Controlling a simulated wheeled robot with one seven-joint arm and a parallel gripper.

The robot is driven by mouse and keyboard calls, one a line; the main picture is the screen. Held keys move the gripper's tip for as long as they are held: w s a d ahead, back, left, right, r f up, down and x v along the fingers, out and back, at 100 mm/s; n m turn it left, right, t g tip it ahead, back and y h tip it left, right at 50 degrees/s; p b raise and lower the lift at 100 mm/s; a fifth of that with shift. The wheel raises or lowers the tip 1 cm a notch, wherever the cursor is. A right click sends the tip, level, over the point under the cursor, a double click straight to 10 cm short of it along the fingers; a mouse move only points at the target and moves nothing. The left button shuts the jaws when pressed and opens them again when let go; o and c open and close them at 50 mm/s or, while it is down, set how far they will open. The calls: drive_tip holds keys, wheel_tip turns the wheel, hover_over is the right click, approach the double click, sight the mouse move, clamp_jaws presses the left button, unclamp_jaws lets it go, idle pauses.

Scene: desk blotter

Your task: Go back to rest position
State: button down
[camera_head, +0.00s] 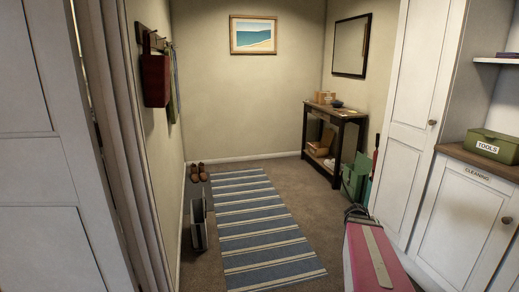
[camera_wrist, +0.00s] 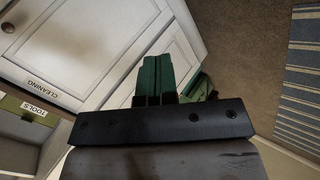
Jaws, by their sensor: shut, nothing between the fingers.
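My gripper (camera_wrist: 158,62) shows in the wrist view as two dark green fingers side by side beyond a black bar. The fingers are together with nothing between them. The white cabinet door (camera_wrist: 75,45) labelled CLEANING and the green box (camera_wrist: 32,112) labelled TOOLS lie beyond it to the left.
The striped rug (camera_head: 243,222) lies along the floor. Shoes (camera_head: 198,172) sit by the left wall. A dark side table (camera_head: 340,114) stands at the back right, with a green item (camera_head: 354,178) beside it.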

drive_tip(key=s+a+f+n+y, duration=0.1)
drive_tip(key=s+a+y, duration=0.2)
drive_tip(key=a, duration=1.3)
drive_tip(key=s+a+f+n+g+y, duration=0.1)
drive_tip(key=s+a+y, duration=0.2)
drive_tip(key=a, duration=1.3)
drive_tip(key=shift+a+f+y, duration=0.2)
drive_tip(key=shift+f+y, duration=0.2)
drive_tip(key=shift+y, duration=0.8)
